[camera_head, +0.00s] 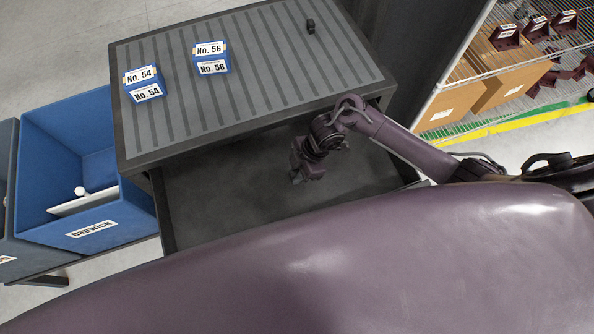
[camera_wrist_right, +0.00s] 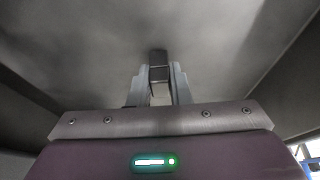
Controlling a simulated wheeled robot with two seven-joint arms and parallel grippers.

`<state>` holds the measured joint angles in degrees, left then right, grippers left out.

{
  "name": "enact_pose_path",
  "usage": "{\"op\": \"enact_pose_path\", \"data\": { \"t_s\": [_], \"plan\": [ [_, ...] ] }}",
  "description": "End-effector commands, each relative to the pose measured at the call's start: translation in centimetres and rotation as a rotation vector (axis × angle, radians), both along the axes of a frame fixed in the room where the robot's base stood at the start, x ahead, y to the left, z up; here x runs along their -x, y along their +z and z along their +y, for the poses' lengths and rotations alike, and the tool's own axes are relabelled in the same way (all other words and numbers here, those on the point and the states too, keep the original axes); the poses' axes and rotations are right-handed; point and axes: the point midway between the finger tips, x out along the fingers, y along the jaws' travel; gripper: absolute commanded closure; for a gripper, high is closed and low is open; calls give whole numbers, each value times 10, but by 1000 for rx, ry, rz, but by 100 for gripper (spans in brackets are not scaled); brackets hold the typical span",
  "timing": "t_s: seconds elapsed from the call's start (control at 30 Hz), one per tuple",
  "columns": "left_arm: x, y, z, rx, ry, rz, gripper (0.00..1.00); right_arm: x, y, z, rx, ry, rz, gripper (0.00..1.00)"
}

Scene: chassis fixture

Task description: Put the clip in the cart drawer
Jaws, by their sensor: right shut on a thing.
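The clip (camera_wrist_right: 158,60) is a small dark piece held between the two grey fingers of my right gripper (camera_wrist_right: 159,82). In the head view my right gripper (camera_head: 298,178) points down over the open cart drawer (camera_head: 215,195). The clip is too small to make out there. The drawer is pulled out below the cart top, and the part that shows looks empty. The right wrist view looks onto its plain grey floor; I cannot tell whether the clip touches it. My left gripper is not in view.
The striped cart top (camera_head: 260,95) carries a blue No. 54 box (camera_head: 142,83), a blue No. 56 box (camera_head: 211,58) and a small black object (camera_head: 309,26). A blue bin (camera_head: 70,140) stands at left. A wire rack (camera_head: 520,60) with cardboard boxes stands at right.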

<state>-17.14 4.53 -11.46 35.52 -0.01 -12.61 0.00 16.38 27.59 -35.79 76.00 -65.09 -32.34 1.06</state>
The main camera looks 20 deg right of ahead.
Motion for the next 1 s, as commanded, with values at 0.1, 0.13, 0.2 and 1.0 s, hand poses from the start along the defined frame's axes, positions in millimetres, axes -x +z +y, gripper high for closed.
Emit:
{"op": "enact_pose_path", "data": {
  "t_s": [0.1, 0.13, 0.2, 1.0],
  "plan": [
    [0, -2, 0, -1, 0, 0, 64, 0, -2, 0, 0, 0, 0, 100],
    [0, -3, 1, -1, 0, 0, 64, 0, -3, 0, 0, 0, 0, 100],
    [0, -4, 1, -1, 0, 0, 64, 0, -5, 0, 0, 0, 0, 100],
    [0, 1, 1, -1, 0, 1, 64, -2, 44, -19, 1, 0, -5, 61]
  ]
}}
